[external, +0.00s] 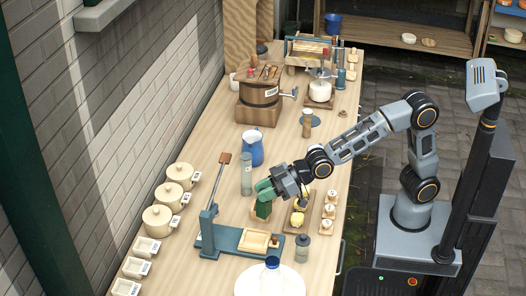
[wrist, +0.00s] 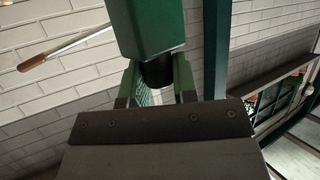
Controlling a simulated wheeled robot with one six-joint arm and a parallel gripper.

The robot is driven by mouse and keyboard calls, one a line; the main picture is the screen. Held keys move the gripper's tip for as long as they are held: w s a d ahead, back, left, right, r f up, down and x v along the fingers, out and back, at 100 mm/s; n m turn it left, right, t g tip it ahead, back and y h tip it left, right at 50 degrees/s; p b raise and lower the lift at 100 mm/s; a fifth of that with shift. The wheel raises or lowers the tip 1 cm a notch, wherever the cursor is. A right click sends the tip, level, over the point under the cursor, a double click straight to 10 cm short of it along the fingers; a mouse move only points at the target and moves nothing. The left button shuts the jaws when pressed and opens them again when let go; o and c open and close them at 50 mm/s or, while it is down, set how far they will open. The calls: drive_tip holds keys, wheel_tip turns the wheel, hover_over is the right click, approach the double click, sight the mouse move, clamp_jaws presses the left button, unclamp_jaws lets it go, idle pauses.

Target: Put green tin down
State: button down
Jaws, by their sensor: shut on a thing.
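The green tin (external: 263,210) is at my gripper (external: 264,190), over the middle of the long wooden bench, in front of the grey-green cylinder. In the wrist view the green tin (wrist: 148,28) is large at the top, with a dark part between the two green fingers of my gripper (wrist: 157,78). My gripper is shut on it. The tin looks roughly upright in the external view. My gripper hides part of it, and I cannot tell whether its base touches the bench.
The grey-green cylinder (external: 246,180) and a blue jug (external: 252,148) stand just behind. A wooden tray with yellow pieces (external: 298,219) is close on the right. A teal lever press (external: 225,240) stands in front. Cream lidded pots (external: 160,220) line the wall side. Bare bench shows (external: 205,165) left of the jug.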

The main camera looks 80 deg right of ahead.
drive_tip(key=w+d+r+m+h+p, duration=0.1)
drive_tip(key=w+d+r, duration=0.1)
drive_tip(key=w+d, duration=0.35)
drive_tip(key=w+d+r+p, duration=0.1)
drive_tip(key=w+d+r, duration=0.1)
drive_tip(key=d, duration=0.7)
drive_tip(key=w+d+r+m+h+p, duration=0.15)
drive_tip(key=w+d, duration=0.25)
drive_tip(key=d, duration=0.4)
drive_tip(key=w+f+n+g+y+p, duration=0.1)
drive_tip(key=w+f+n+y+p, duration=0.25)
drive_tip(key=w, duration=0.65)
drive_tip(key=shift+w+d+f+n+g+y+p, duration=0.25)
drive_tip(key=shift+f+n+y+p, duration=0.2)
drive_tip(key=shift+f, duration=2.35)
drive_tip(key=shift+w+d+f+n+g+y+p, duration=0.15)
drive_tip(key=shift+w+f+n+g+y+p, duration=0.25)
drive_tip(key=shift+f, duration=2.35)
drive_tip(key=shift+w+d+f+n+g+y+p, duration=0.25)
drive_tip(key=shift+f+n+y+p, duration=0.15)
drive_tip(key=shift+f, duration=2.4)
drive_tip(key=shift+a, duration=0.1)
